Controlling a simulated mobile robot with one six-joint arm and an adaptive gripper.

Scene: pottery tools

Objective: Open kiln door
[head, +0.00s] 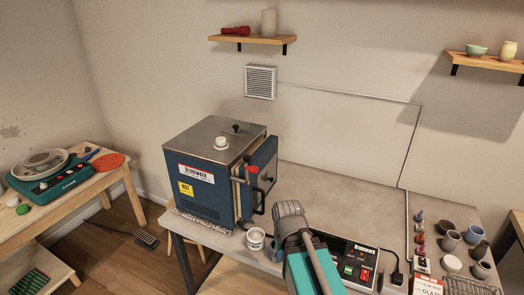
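The kiln (205,188) is a blue box with a grey metal top, standing on the table's left end. Its door (264,172) is the thick blue slab on the right side, with a dark handle (259,201) on its outer face. A lever with a red knob (252,170) sits near the door's upper front edge. The door lies close to the body; I cannot tell whether it stands slightly ajar. My grey and teal arm rises from the bottom, right of the kiln. No gripper fingers show, so I cannot see their position or opening.
A white cup (255,239) stands at the table's front edge by the kiln. A control box (348,263) with green and red buttons is right of my arm. Several cups and small bottles crowd the table's right end. The table behind my arm is clear.

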